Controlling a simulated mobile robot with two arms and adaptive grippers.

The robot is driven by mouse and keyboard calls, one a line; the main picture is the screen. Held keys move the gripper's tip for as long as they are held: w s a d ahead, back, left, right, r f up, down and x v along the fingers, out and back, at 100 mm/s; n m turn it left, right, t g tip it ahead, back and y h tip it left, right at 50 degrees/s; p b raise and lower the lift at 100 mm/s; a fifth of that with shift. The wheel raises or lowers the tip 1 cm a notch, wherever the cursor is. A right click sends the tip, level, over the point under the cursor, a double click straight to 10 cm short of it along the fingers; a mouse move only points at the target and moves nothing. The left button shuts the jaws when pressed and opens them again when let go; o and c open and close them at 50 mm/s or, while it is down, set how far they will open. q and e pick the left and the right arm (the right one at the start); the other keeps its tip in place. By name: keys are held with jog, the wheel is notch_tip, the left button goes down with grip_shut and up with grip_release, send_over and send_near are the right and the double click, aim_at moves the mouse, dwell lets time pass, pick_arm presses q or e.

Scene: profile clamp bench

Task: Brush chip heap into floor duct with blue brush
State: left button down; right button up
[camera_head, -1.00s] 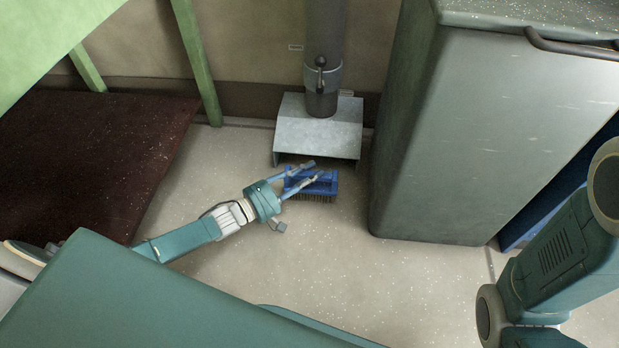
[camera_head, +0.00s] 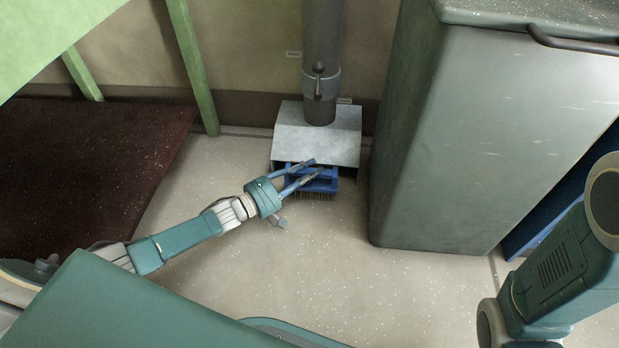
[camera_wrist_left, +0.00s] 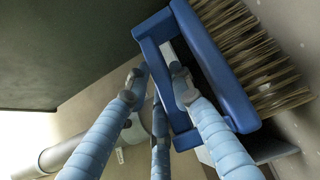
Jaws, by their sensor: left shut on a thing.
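The blue brush (camera_head: 322,185) is at the mouth of the floor duct (camera_head: 315,135), a grey metal hood against the wall. My left gripper (camera_head: 308,172) is shut on the brush's handle. In the left wrist view the gripper (camera_wrist_left: 158,85) has its fingers around the handle bar of the brush (camera_wrist_left: 215,70), and the tan bristles stick out to the upper right. Scattered pale specks lie on the floor; I cannot make out a distinct chip heap. My right arm shows at the lower right, but its gripper is out of view.
A grey pipe (camera_head: 322,60) with a small lever rises from the duct. A large grey-green bin (camera_head: 450,140) stands close on the right. A green-framed stand (camera_head: 193,65) and a dark red-brown panel (camera_head: 85,165) are on the left. The floor (camera_head: 340,270) in front is open.

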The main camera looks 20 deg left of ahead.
pick_arm(q)
jog(key=shift+r, duration=0.15)
notch_tip(320, 180, up, 6)
jog(key=p, duration=0.6)
jog(key=shift+s, duration=0.1)
dwell(0.4)
